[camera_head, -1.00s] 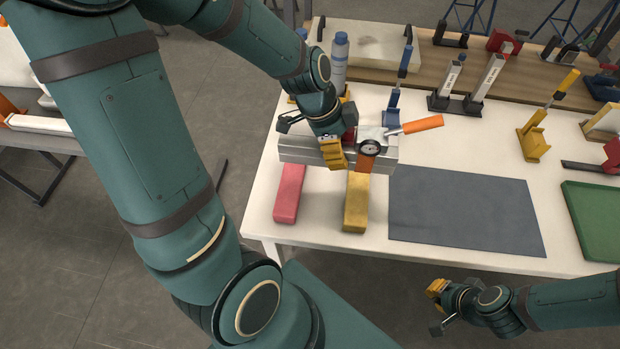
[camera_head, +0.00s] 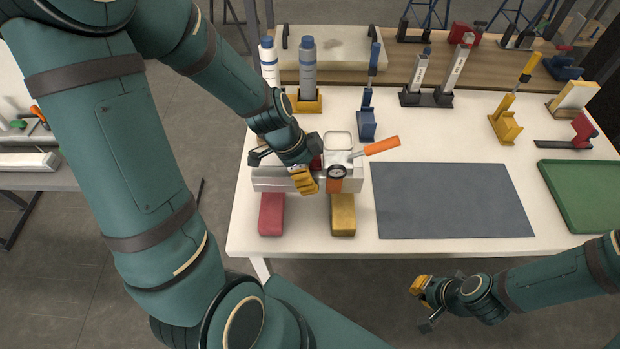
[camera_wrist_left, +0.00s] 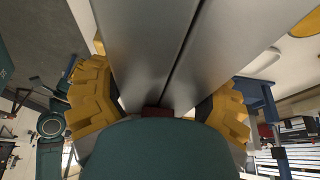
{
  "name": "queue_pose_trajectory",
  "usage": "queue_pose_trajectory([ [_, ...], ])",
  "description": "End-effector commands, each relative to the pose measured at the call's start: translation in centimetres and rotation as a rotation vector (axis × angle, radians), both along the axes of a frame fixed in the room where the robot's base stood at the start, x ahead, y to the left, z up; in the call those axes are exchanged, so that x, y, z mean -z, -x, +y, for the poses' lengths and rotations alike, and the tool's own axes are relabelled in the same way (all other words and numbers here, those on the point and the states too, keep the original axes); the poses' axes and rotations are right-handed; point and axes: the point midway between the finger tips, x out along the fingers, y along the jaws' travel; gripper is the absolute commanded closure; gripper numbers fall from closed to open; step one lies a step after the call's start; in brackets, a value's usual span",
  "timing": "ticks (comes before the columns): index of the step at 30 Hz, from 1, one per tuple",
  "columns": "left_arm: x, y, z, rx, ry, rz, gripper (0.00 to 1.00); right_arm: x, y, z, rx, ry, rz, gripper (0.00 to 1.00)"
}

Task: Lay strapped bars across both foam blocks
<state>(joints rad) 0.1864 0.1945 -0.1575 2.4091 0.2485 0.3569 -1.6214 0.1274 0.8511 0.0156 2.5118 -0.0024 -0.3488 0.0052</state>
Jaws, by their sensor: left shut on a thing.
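A pair of silver bars (camera_head: 268,179) lies side by side, with an orange strap (camera_head: 334,187) around them near the right end. A round dial and an orange handle (camera_head: 382,145) sit by the strap. My left gripper (camera_head: 303,180) is shut on the bars near their middle; the left wrist view shows both bars (camera_wrist_left: 215,50) between its yellow fingers. The red foam block (camera_head: 271,215) and yellow foam block (camera_head: 342,216) stand apart, their rear parts hidden behind the bars. I cannot tell whether the bars touch them. My right gripper (camera_head: 421,286) is before the table's front edge, its opening unclear.
A dark grey mat (camera_head: 452,201) lies right of the blocks, and a green tray (camera_head: 585,190) further right. Behind stand bottles in a yellow holder (camera_head: 306,103), a blue stand (camera_head: 367,124), a dark stand with silver tubes (camera_head: 428,98) and a yellow stand (camera_head: 505,127).

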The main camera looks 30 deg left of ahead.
Motion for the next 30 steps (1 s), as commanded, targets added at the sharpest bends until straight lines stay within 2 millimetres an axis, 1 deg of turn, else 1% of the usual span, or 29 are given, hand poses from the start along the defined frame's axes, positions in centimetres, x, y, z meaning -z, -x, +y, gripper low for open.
queue_pose_trajectory([
  [1,1.0,0.0,0.0,-0.001,0.001,0.001,0.74,0.5,-0.1,0.0,0.001,0.0,-0.002,1.0],
  [5,2.1,0.0,0.0,0.0,0.0,0.001,0.74,1.0,-0.2,0.0,0.001,0.001,-0.005,1.0],
  [14,2.2,-0.1,0.0,-0.001,0.0,-0.002,0.74,0.9,-0.2,0.0,0.001,0.001,-0.005,1.0],
  [30,3.2,-0.1,0.0,-0.001,0.0,-0.002,0.74,2.3,-0.4,-0.1,0.002,0.003,-0.011,1.0],
])
